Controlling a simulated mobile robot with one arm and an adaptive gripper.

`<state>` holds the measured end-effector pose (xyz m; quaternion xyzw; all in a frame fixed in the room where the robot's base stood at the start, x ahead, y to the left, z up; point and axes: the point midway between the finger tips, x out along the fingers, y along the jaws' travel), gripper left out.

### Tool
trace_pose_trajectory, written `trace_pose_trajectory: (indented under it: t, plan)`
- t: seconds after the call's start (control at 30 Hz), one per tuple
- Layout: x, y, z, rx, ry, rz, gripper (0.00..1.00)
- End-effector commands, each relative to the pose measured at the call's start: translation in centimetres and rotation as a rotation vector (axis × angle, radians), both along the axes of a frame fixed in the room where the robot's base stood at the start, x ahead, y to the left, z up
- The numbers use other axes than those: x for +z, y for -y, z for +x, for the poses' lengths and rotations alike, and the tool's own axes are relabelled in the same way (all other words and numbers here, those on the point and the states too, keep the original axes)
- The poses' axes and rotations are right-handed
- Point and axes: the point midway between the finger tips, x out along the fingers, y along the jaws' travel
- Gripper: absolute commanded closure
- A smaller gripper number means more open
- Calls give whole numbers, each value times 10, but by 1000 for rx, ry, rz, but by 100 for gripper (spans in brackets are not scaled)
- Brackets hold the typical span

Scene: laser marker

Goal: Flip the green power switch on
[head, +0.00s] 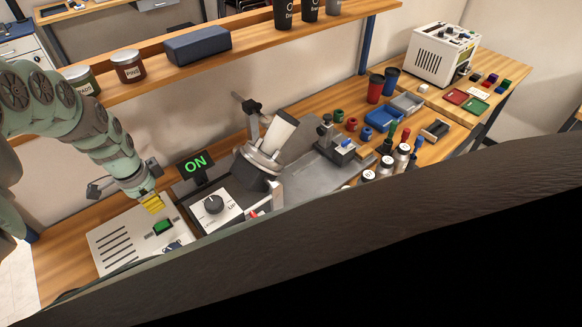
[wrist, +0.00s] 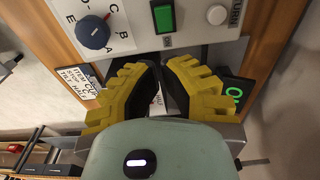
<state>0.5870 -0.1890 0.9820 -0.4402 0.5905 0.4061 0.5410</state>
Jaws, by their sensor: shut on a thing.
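The green power switch (head: 163,227) is a rectangular rocker in a dark frame on a light grey control box (head: 112,245). In the wrist view the switch (wrist: 163,16) is at the top, beyond my fingertips. A black sign (head: 195,163) behind the box shows "ON" in green letters; part of it also shows in the wrist view (wrist: 236,92). My gripper (head: 152,204) is above the box, just behind the switch and apart from it. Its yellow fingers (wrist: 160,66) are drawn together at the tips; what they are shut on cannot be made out.
A blue knob (wrist: 93,32) and a white round button (wrist: 217,15) flank the switch. A white panel with a black dial (head: 213,204) and a clamp fixture (head: 262,155) stand to the right. A shelf (head: 130,80) with jars runs above the bench.

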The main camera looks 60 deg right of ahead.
Motion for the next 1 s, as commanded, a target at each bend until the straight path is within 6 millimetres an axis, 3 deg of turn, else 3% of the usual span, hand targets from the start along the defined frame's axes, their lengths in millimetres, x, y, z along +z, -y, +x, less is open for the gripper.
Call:
trace_pose_trajectory:
  t: [0.4,1.0]
  plan:
    - [47,5,0,3,3,0,100]
    - [54,7,-2,3,-1,1,100]
